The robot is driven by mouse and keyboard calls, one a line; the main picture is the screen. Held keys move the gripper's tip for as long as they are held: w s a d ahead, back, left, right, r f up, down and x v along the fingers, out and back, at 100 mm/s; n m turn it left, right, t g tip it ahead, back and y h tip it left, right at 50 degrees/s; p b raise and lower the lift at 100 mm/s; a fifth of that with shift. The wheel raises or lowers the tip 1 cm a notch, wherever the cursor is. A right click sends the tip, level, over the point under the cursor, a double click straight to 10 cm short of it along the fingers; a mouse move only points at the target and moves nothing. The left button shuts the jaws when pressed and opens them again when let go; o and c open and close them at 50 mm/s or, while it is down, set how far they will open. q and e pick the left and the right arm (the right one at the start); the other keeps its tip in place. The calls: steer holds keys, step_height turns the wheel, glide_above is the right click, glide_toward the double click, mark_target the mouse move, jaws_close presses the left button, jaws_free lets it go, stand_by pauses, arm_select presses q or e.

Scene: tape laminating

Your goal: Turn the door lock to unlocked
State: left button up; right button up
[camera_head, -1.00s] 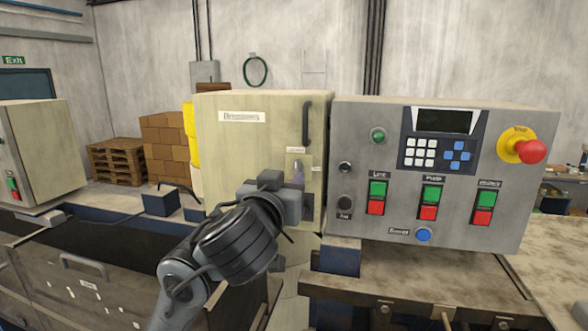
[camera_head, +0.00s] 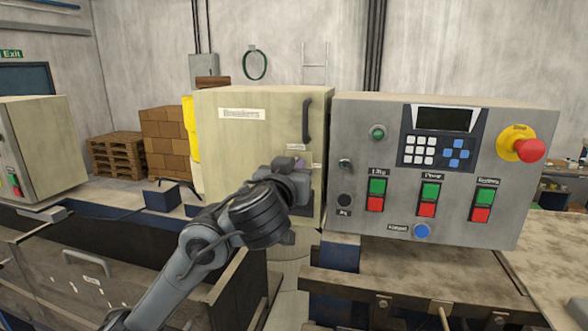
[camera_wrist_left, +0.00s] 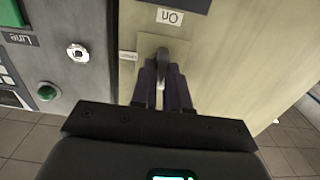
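The door lock is a dark upright lever (camera_wrist_left: 161,58) on a small plate on the cream cabinet door (camera_wrist_left: 230,60), seen upside down in the left wrist view. In the head view my left gripper (camera_head: 298,166) is at the cabinet's lower right, hiding most of the lock. In the left wrist view its two purple fingers (camera_wrist_left: 162,88) stand on either side of the lever, with a narrow gap between them. I cannot tell whether they press on it. My right gripper is not in view.
The cream cabinet (camera_head: 240,150) has a dark vertical handle (camera_head: 306,122) above the lock. The grey control panel (camera_head: 360,222) with buttons and a red emergency stop (camera_head: 530,150) stands close to its right. A dark machine bed (camera_head: 100,235) lies in front on the left.

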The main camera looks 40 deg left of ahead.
arm_select(q)
jaws_close()
steer(key=shift+m, duration=0.4)
steer(key=m+p, duration=0.1)
steer(key=m, duration=1.6)
steer(key=shift+w+d+f+p, duration=0.1)
steer(key=shift+d+f+p, duration=0.1)
steer(key=shift+p, duration=0.2)
steer(key=shift+m, duration=0.3)
